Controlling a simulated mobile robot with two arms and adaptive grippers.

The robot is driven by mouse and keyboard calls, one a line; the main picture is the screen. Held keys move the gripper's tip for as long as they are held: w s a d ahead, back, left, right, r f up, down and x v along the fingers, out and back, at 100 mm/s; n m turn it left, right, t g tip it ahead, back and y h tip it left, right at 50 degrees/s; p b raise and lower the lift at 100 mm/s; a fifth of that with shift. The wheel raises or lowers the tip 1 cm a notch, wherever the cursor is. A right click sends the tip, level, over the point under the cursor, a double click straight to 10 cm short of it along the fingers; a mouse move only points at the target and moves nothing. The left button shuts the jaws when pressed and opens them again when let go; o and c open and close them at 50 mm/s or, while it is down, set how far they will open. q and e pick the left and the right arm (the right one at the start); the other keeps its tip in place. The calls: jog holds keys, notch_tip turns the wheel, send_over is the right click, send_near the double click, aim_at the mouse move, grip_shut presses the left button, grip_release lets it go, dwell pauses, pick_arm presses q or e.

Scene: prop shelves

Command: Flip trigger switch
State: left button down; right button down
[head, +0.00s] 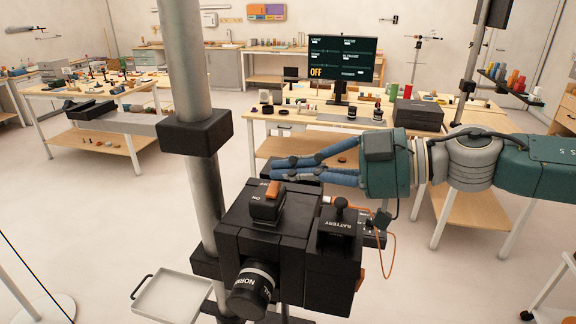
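A black control box (300,237) is mounted beside a grey vertical pole in the lower middle of the head view. On its top is an orange rocker-like switch (267,203) with an ON label. A black stick switch (339,207) stands over a BATTERY label. Which one is the trigger switch I cannot tell. My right gripper (273,168), teal with blue fingers, comes in from the right and points left. In the picture it lies above and behind the box. Its fingertips are close together; I cannot tell whether they are shut. It holds nothing visible. My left gripper is not in view.
A monitor (340,60) reading OFF stands on a wooden table behind the box. A black case (417,114) is to its right. A black NORMAL knob (252,287) faces forward. A small white tray (174,297) is lower left. An orange cable (391,254) hangs at right.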

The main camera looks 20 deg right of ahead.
jog(key=shift+a+f, duration=0.1)
jog(key=shift+a, duration=0.05)
jog(key=shift+w+d+f+m+g+p, duration=0.2)
jog(key=shift+d+f+m+g+p, duration=0.1)
jog(key=shift+f+m+p, duration=0.25)
jog(key=s+d+r+p, duration=0.1)
jog(key=s+d+r, duration=0.3)
jog(key=d+r, duration=0.2)
jog(key=d, duration=0.2)
jog(key=shift+s+d+r, duration=0.2)
jog(key=shift+s+d, duration=0.05)
jog(key=shift+d, duration=0.1)
dwell(0.5)
jog(key=shift+a, duration=0.1)
